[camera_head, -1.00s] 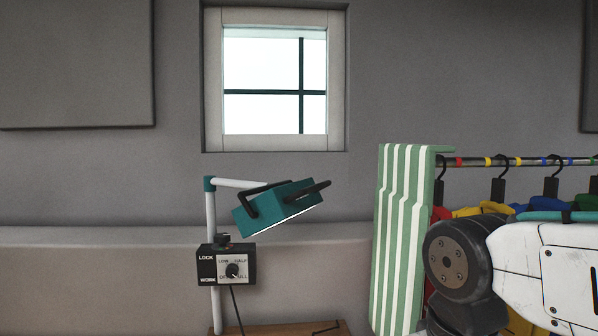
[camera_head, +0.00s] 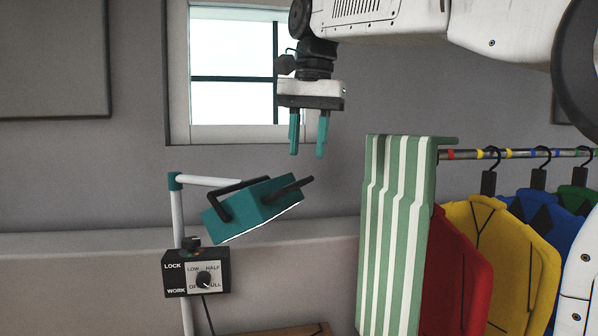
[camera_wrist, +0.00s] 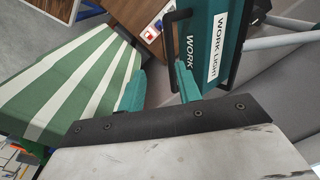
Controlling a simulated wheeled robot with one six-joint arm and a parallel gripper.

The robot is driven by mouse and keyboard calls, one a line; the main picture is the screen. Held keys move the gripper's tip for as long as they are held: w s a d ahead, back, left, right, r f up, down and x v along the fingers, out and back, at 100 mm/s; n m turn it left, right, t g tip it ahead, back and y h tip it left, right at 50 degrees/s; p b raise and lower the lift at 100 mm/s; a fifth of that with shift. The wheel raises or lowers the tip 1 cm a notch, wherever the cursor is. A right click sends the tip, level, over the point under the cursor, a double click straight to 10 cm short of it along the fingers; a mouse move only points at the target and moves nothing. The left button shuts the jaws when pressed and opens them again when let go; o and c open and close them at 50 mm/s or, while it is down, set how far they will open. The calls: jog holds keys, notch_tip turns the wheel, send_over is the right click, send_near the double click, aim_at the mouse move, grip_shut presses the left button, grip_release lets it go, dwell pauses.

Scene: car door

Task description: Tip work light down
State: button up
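The work light (camera_head: 248,207) is a teal box lamp with black handles at both ends. It hangs on a white pole arm at the left of the head view, tilted, with its lit face downward. In the wrist view the lamp (camera_wrist: 209,45) shows its "WORK LIGHT" label. A black control box (camera_head: 196,273) with a LOCK/WORK marking and a dial sits on the pole below. My gripper (camera_head: 308,150) points down, above and to the right of the lamp. Its teal fingers are apart with nothing between them. In the wrist view the fingers (camera_wrist: 160,92) show near a black handle.
A green and white striped panel (camera_head: 393,235) stands right of the lamp, beside a rail (camera_head: 520,153) of coloured garments (camera_head: 462,270). A window (camera_head: 232,70) is in the wall behind. A wooden surface (camera_head: 290,330) lies below the lamp.

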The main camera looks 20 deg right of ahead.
aim_at(299, 182)
jog(key=shift+m, duration=0.4)
jog(key=f, duration=0.2)
jog(key=w+f, duration=0.1)
jog(key=f, duration=0.1)
jog(key=w+f, duration=0.1)
jog(key=f, duration=0.1)
jog(key=shift+w+a, duration=0.2)
jog(key=shift+a, duration=0.15)
jog(key=shift+r, duration=0.1)
grip_shut()
